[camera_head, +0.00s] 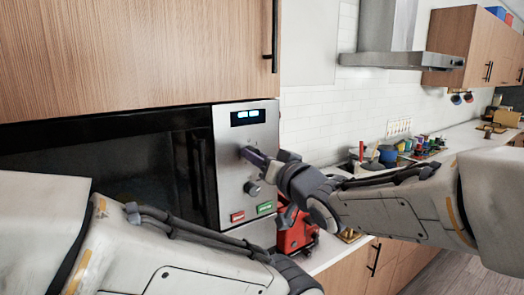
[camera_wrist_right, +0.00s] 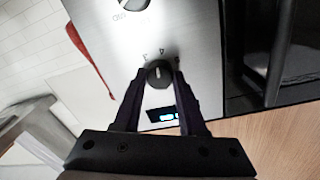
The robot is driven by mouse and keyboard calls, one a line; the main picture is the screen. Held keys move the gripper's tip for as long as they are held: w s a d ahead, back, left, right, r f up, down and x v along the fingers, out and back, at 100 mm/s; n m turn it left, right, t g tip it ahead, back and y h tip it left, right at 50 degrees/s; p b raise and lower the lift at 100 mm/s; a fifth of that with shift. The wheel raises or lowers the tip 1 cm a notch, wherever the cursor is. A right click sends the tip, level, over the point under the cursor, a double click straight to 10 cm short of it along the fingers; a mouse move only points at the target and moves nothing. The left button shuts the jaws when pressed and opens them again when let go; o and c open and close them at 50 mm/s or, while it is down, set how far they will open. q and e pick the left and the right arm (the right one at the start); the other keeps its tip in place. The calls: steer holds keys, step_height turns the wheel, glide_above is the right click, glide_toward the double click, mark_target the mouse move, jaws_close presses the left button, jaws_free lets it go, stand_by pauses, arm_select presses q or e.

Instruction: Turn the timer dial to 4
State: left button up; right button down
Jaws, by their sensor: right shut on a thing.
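The timer dial (camera_wrist_right: 159,72) is a small dark round knob with a pale pointer line on the microwave's steel control panel (camera_head: 228,170). Numbers, among them 3 and 4, are printed around it. In the wrist view its pointer faces the numbers; I cannot tell exactly which one it marks. My right gripper (camera_head: 250,155) reaches in from the right at the upper knob, which it mostly hides in the head view. In the right wrist view its two dark fingers are shut on the dial, one on each side. My left arm crosses the lower left; its gripper is out of frame.
A lit display (camera_head: 247,117) is above the dial. A second knob (camera_head: 252,188), a red button (camera_head: 237,216) and a green button (camera_head: 264,208) are below. A red object (camera_head: 296,236) stands right of the microwave. The counter holds several small items further right.

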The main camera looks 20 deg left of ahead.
steer(key=shift+w+d+m+p, duration=0.1)
steer(key=shift+m+p, duration=0.35)
steer(key=shift+m, duration=0.55)
steer(key=shift+c, duration=2.4)
jaws_free()
steer(key=shift+d, duration=0.1)
steer(key=b+v, duration=0.2)
steer(key=v, duration=0.8)
steer(key=shift+s, duration=0.25)
